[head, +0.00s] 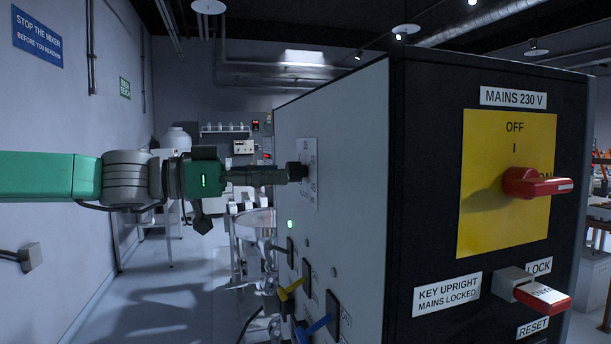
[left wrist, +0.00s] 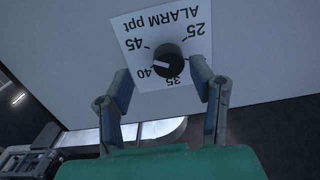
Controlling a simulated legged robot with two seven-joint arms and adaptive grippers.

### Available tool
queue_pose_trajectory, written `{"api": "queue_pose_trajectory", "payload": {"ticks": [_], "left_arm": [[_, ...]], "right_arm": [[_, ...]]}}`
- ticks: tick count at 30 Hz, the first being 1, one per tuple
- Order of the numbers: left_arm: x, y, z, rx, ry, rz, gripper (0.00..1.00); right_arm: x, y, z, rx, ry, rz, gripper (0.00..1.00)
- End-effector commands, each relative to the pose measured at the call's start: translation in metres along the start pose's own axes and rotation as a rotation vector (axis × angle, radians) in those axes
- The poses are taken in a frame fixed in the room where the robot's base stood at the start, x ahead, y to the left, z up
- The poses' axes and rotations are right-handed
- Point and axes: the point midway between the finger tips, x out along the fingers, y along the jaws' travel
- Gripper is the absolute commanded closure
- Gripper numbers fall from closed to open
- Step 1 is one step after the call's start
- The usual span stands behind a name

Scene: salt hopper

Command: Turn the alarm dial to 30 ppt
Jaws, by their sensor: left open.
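The alarm dial is a round black knob (left wrist: 168,60) on a white plate (left wrist: 140,28), which appears upside down in the left wrist view. Its white pointer mark points toward about 40. The numbers 25, 35, 40 and 45 show; 30 is not visible there, probably behind a finger. In the head view the dial (head: 297,172) sits side-on on the cabinet's pale face. My left gripper (head: 286,174) reaches it from the left. In the left wrist view my left gripper (left wrist: 160,72) is open, one finger each side of the knob, with gaps visible. My right gripper is not in view.
The cabinet's dark side carries a red mains switch (head: 537,183) on a yellow plate and a red-ended lock key (head: 541,297). Below the dial are a green light (head: 290,224), a yellow lever (head: 291,288) and a blue lever (head: 314,326). Open floor lies left of the cabinet.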

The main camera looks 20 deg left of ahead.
Motion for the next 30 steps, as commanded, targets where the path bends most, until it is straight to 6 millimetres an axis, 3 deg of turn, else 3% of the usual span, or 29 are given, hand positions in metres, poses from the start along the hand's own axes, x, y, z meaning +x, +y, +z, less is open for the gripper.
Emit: {"api": "queue_pose_trajectory", "payload": {"ticks": [12,22,26,27,30], "left_arm": [[0.057,0.002,0.000,0.001,-0.002,0.000,0.50],[0.062,0.004,-0.002,0.002,-0.003,0.001,0.50],[0.058,0.002,0.000,0.000,0.000,0.003,0.96],[0.058,0.002,0.000,0.000,0.000,0.003,1.00],[0.057,0.002,0.000,0.000,0.000,0.002,1.00]], "right_arm": [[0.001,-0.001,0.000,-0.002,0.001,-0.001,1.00],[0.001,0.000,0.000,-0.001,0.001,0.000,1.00],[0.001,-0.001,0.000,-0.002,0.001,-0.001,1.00],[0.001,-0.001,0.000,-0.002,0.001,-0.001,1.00],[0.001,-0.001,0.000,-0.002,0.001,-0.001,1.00]]}}
